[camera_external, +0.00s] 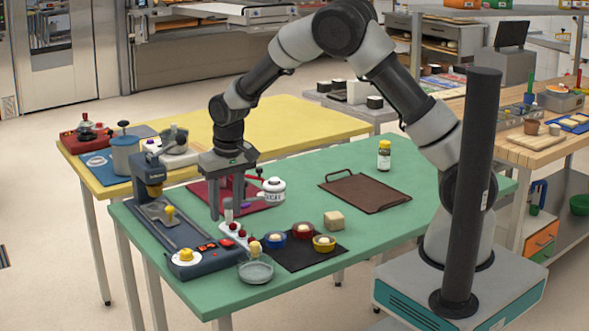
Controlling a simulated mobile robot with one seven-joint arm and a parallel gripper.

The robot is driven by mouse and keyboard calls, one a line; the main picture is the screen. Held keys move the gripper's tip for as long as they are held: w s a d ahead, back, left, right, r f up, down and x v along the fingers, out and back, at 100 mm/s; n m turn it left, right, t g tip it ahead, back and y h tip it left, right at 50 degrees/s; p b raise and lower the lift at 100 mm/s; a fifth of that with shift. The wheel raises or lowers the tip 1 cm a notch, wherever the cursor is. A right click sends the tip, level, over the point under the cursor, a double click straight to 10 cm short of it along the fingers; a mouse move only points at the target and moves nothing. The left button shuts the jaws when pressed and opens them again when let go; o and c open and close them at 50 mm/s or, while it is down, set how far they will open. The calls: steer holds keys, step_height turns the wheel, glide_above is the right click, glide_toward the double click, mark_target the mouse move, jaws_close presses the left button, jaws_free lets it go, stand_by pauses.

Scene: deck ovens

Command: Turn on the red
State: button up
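My gripper (227,204) points straight down over the green table. Its two fingers are apart, with a gap between them. Just below and between the fingertips is a small grey upright piece; I cannot tell if they touch it. A red cup (303,231) sits on a black mat beside a blue cup (275,240) and a yellow cup (324,242). Which red thing is meant is unclear.
A glass bowl (256,271) stands at the table's front edge. A beige block (334,221), a white sugar pot (272,189) and a brown tray (364,193) are to the right. A yellow table (290,125) stands behind. The green table's right front is clear.

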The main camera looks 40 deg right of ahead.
step_height(320, 180, up, 10)
steer(key=s, duration=0.1)
steer(key=shift+s+p, duration=0.3)
steer(key=s+d+r+t+y+p, duration=0.1)
steer(key=s+d+r+p, duration=0.1)
steer(key=s+d+r, duration=0.35)
steer(key=s+d+r+p, duration=0.1)
steer(key=s+d+r, duration=0.2)
steer(key=d+r, duration=0.55)
steer(key=s+d+r+t+p, duration=0.1)
steer(key=s+d+r, duration=0.1)
steer(key=s+d, duration=0.2)
steer(key=s+d+r+t+h+p, duration=0.1)
steer(key=s+d, duration=0.4)
steer(key=s, duration=0.6)
steer(key=shift+r+t+p, duration=0.4)
steer(key=shift+r+p, duration=0.3)
steer(key=shift+r, duration=0.25)
